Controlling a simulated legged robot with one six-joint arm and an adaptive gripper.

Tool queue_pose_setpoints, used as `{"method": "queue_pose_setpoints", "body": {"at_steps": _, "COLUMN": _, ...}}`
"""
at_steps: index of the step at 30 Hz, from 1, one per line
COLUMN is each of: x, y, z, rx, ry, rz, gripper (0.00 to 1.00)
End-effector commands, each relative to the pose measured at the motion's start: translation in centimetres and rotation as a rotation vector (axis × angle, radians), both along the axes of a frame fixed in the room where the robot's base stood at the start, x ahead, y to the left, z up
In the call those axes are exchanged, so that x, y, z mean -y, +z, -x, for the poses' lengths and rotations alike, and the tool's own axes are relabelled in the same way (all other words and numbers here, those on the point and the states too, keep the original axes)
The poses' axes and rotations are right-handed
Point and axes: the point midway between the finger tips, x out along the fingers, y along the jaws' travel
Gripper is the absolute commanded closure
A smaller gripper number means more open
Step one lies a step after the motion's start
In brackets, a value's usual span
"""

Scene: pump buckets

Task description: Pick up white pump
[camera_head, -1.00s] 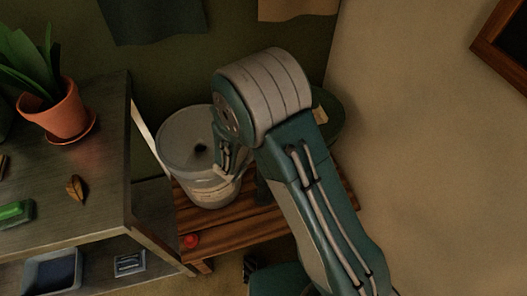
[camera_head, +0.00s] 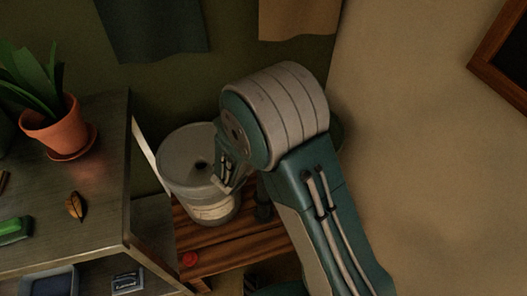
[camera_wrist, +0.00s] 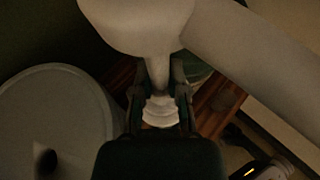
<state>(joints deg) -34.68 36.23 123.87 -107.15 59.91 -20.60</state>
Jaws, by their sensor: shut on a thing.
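The white pump (camera_wrist: 137,22) shows in the wrist view as a large pale rounded head at the top, with a neck running down between the fingers. A ribbed white part (camera_wrist: 160,112) shows lower down between the fingers. My gripper (camera_wrist: 160,76) is shut on the pump's neck, one dark finger on each side. In the head view my arm hides the pump and the fingertips. A whitish bucket (camera_head: 183,150) with a dark hole in its lid stands left of my arm. It also fills the left of the wrist view (camera_wrist: 60,105), apart from the fingers.
The bucket stands on a low wooden slatted bench (camera_head: 225,250). A green rounded object (camera_head: 337,134) is mostly hidden behind my arm. A grey shelf unit (camera_head: 95,215) with a potted plant (camera_head: 62,132) is on the left.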

Motion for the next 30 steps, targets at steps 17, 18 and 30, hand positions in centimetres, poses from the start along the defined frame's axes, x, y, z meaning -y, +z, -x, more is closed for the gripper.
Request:
{"method": "queue_pose_setpoints", "body": {"at_steps": 17, "x": -0.1, "y": 12.7, "z": -0.1, "rx": 0.008, "ry": -0.001, "rz": -0.004, "gripper": 1.00}}
{"method": "queue_pose_setpoints", "body": {"at_steps": 18, "x": -0.1, "y": 13.6, "z": -0.1, "rx": 0.009, "ry": 0.000, "rz": -0.005, "gripper": 1.00}}
{"method": "queue_pose_setpoints", "body": {"at_steps": 30, "x": -0.1, "y": 22.6, "z": -0.1, "rx": 0.006, "ry": 0.000, "rz": -0.003, "gripper": 1.00}}
